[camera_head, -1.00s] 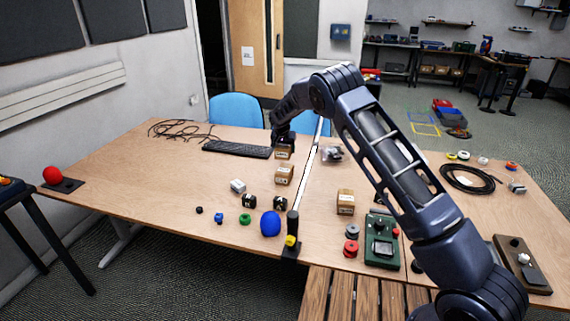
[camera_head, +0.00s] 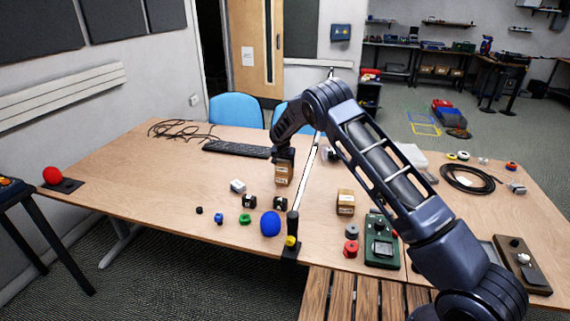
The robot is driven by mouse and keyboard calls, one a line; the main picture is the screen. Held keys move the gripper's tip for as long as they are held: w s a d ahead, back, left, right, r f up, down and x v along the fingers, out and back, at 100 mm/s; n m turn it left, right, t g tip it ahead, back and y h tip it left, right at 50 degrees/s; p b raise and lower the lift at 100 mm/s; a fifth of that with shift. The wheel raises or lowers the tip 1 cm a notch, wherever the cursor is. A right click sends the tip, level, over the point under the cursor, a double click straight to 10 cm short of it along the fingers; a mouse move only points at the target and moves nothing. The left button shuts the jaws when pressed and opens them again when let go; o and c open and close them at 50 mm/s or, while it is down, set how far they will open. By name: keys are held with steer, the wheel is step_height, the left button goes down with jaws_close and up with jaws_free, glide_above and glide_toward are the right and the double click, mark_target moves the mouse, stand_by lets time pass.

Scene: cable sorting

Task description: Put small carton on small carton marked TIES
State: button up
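A small brown carton (camera_head: 285,160) is at my gripper (camera_head: 284,150), which points down over it. The fingertips are mostly hidden, but the carton has moved along with the gripper, so it appears held. Directly below it in the picture is another small brown carton (camera_head: 284,178) with a white label, standing on the table left of the divider. The two cartons line up and overlap in the view; I cannot tell whether they touch. A third small carton (camera_head: 345,203) stands right of the divider. The labels are too small to read, so I cannot tell which says TIES.
A white-topped divider (camera_head: 307,177) runs along the table beside the cartons. A keyboard (camera_head: 236,149) lies behind left. A green device (camera_head: 381,250) stands at the right.

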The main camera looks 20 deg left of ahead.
steer(key=shift+f, duration=0.1)
steer(key=o, duration=1)
steer(key=shift+o, duration=0.2)
